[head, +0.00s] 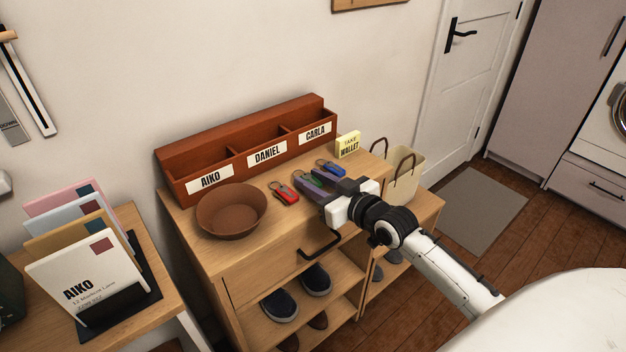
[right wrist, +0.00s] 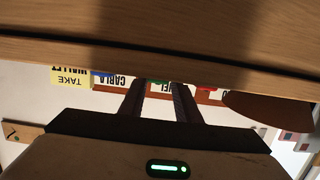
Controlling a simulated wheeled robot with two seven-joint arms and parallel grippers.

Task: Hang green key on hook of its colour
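The green key (head: 307,182) lies on the cabinet top, between the red key (head: 284,192) and the blue key (head: 330,168). My right gripper (head: 313,183) is low over the cabinet top at the green key and partly covers it. In the right wrist view, which is upside down, its two fingers are apart, and the green key (right wrist: 160,87) shows between them. I cannot tell whether they touch it. No hook is clearly visible; only the lower edge of a wooden board (head: 368,4) shows on the wall. My left gripper is out of view.
A brown bowl (head: 232,211) stands left of the keys. A red-brown organizer (head: 180,161) with name labels is behind them. A yellow wallet note (head: 348,144) and a cream bag (head: 404,176) are to the right. Shoes fill the shelves below.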

